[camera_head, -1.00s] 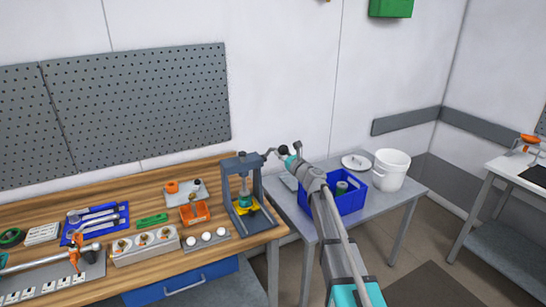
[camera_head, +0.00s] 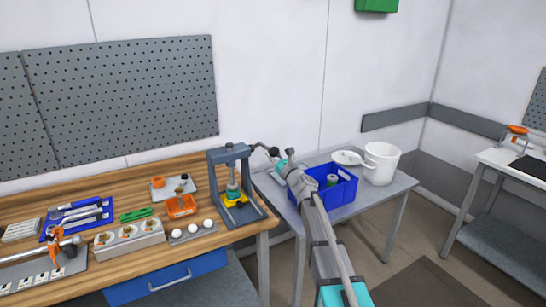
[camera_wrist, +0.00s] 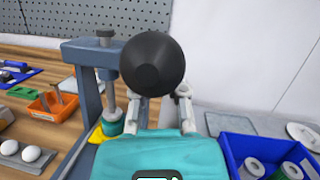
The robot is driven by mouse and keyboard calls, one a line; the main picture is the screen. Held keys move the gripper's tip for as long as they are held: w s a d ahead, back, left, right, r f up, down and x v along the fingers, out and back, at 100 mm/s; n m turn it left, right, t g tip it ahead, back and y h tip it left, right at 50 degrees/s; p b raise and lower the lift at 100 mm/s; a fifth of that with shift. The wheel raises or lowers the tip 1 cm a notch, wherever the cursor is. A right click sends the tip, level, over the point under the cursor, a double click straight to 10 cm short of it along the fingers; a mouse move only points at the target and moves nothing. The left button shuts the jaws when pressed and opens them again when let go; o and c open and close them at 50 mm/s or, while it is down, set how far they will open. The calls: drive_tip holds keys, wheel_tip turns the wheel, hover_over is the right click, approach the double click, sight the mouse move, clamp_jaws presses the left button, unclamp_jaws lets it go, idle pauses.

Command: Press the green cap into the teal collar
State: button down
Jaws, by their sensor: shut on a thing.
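The grey press (camera_head: 229,155) stands at the right end of the wooden bench. Under its silver ram (camera_head: 231,176) the teal collar (camera_head: 232,192) sits upright on a yellow holder (camera_head: 238,200). I cannot tell the green cap apart from the collar. My gripper (camera_head: 276,154) is shut on the black ball knob of the press lever, right of the press. In the wrist view the knob (camera_wrist: 153,62) covers the space between the fingertips.
A blue crate (camera_head: 345,198) with green-and-grey cylinders stands on the grey side table (camera_head: 390,192), beside a white bucket (camera_head: 381,163). An orange tray (camera_head: 181,206) and white balls lie left of the press. Floor is open right of the table.

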drive_tip(key=c, duration=1.1)
unclamp_jaws()
drive_tip(key=shift+s+a, duration=0.2)
drive_tip(key=shift+s, duration=0.05)
drive_tip(key=o, duration=0.5)
drive_tip(key=shift+w, duration=0.1)
drive_tip(key=shift+d, duration=0.1)
